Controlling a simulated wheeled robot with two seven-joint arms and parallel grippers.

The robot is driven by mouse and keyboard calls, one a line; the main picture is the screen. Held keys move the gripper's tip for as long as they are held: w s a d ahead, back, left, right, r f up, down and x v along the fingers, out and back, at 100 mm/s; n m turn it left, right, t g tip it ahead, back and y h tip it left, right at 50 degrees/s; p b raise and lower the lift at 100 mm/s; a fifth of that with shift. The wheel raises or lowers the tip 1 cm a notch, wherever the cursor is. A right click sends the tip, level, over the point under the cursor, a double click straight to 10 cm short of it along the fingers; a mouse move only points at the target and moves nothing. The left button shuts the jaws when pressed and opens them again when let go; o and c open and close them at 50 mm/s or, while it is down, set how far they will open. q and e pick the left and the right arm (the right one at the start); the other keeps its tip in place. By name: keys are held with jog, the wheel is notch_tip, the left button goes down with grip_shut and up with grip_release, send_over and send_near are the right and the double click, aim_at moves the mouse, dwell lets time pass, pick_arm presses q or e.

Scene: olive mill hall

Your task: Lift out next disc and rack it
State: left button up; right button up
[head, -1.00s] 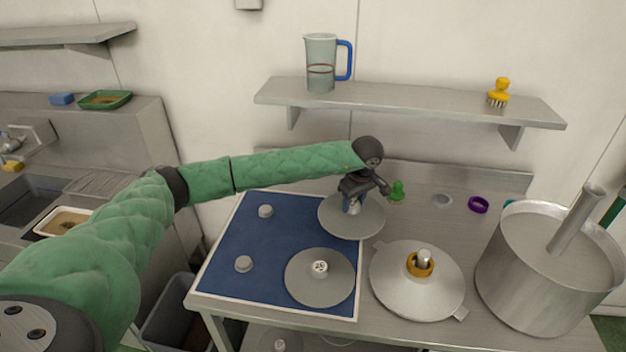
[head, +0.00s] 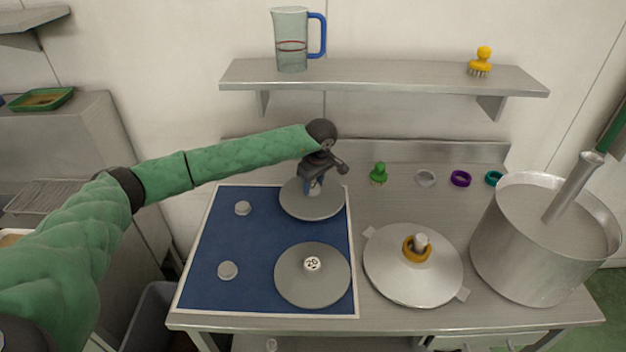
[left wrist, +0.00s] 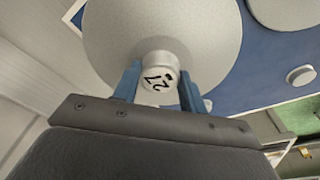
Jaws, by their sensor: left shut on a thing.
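My left gripper (head: 314,187) has blue fingers shut on the white knob of a grey disc (head: 310,208) at the back right of the blue mat (head: 255,250). The knob (left wrist: 158,72) sits between the fingers in the left wrist view, with a tilted number that looks like 21. I cannot tell whether this disc touches the mat. A second grey disc (head: 312,288) lies at the mat's front right, with a numbered white knob. Two small grey knobs, one at the back (head: 243,208) and one at the front (head: 228,270), stand on the mat's left. My right gripper is not in view.
A shelf (head: 385,78) above holds a jug (head: 291,40) and a yellow brush (head: 481,62).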

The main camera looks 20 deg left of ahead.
aim_at(314, 196)
pick_arm(q)
notch_tip(314, 196, down, 2)
jog(key=shift+d+f, duration=0.1)
jog(key=shift+f, duration=0.9)
jog(key=shift+f+b, duration=0.3)
jog(key=shift+f, duration=0.3)
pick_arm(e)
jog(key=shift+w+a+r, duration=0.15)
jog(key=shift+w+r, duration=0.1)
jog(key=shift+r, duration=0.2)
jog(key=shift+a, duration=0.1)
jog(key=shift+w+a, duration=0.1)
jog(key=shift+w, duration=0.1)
pick_arm(q)
jog(key=shift+f+b, duration=0.45)
jog(key=shift+b, duration=0.05)
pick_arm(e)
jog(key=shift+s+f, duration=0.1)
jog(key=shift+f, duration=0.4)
pick_arm(q)
jog(key=o, duration=1.3)
jog(key=shift+o, duration=0.2)
